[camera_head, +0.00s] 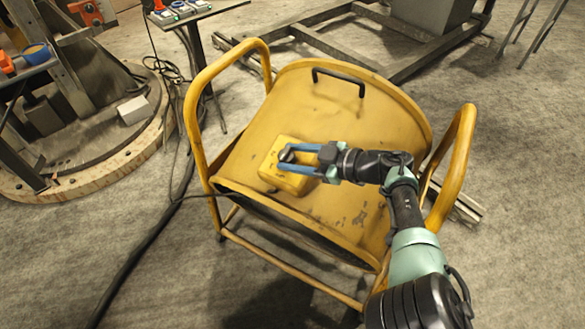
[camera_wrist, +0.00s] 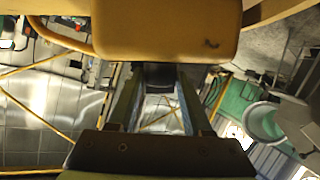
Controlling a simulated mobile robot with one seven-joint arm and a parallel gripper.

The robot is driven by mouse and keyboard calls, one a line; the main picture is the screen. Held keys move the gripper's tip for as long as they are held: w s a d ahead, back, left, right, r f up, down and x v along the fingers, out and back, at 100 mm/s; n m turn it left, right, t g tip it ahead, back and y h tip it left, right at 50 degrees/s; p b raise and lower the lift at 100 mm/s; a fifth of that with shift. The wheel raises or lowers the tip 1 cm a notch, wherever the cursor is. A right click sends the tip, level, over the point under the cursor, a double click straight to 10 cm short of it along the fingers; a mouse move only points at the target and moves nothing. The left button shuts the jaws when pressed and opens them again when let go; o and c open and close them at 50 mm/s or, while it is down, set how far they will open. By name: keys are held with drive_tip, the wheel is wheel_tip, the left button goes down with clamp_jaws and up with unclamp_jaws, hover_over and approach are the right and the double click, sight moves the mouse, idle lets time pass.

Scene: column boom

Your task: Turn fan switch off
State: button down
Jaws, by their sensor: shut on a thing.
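The fan is a yellow drum-shaped housing (camera_head: 340,115) in a yellow tubular frame, with a black handle on top. A small yellow box (camera_head: 273,180) stands on its near face, and it also fills the top of the wrist view (camera_wrist: 165,30). The dark round fan switch (camera_head: 286,153) is on this box. My gripper (camera_head: 285,159) reaches in from the right, its blue fingers on either side of the switch. In the wrist view, my gripper (camera_wrist: 160,78) is shut on the dark switch (camera_wrist: 160,73). The switch's marking and its on or off position cannot be read.
The fan's tubular side rails (camera_head: 190,120) rise left and right of the box. A black cable (camera_head: 150,235) runs from the fan across the floor at left. A round wooden base (camera_head: 100,160) and a small table (camera_head: 195,14) stand beyond. The front left floor is otherwise open.

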drive_tip(key=shift+w+r+n+g+b, duration=0.1)
drive_tip(key=shift+n+g+b, duration=0.35)
drive_tip(key=shift+b, duration=0.35)
drive_tip(key=shift+c, duration=1.8)
unclamp_jaws()
drive_tip(key=p+v, duration=0.2)
drive_tip(key=v, duration=1.1)
drive_tip(key=shift+p, duration=0.3)
